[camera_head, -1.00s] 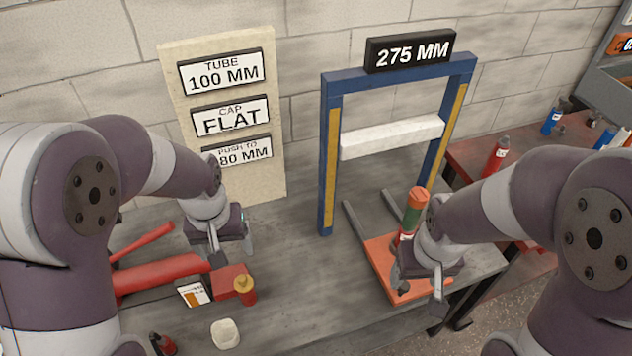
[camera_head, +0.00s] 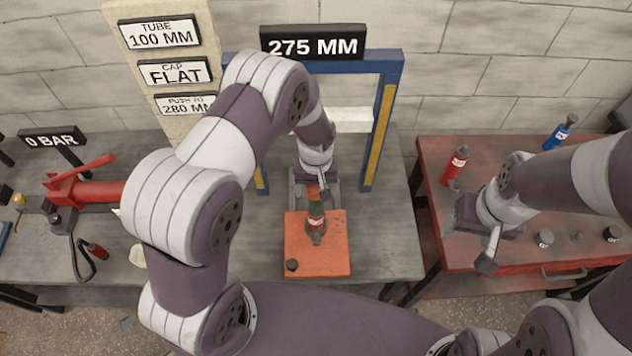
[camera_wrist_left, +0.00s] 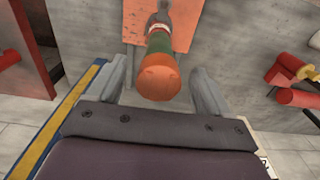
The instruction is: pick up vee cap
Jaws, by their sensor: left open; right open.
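Several small grey caps (camera_head: 545,238) stand on the red bench at the right; I cannot tell which is the vee cap. My right gripper (camera_head: 469,243) is open and empty above the left part of that bench, left of the caps. My left gripper (camera_head: 318,188) is open above the orange plate on the grey bench. In the left wrist view its open fingers (camera_wrist_left: 160,72) lie on either side of an orange-topped green cylinder (camera_wrist_left: 160,82).
The blue frame (camera_head: 393,130) with a 275 MM sign stands behind the orange plate (camera_head: 335,262). A red pump (camera_head: 95,193) lies at the left.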

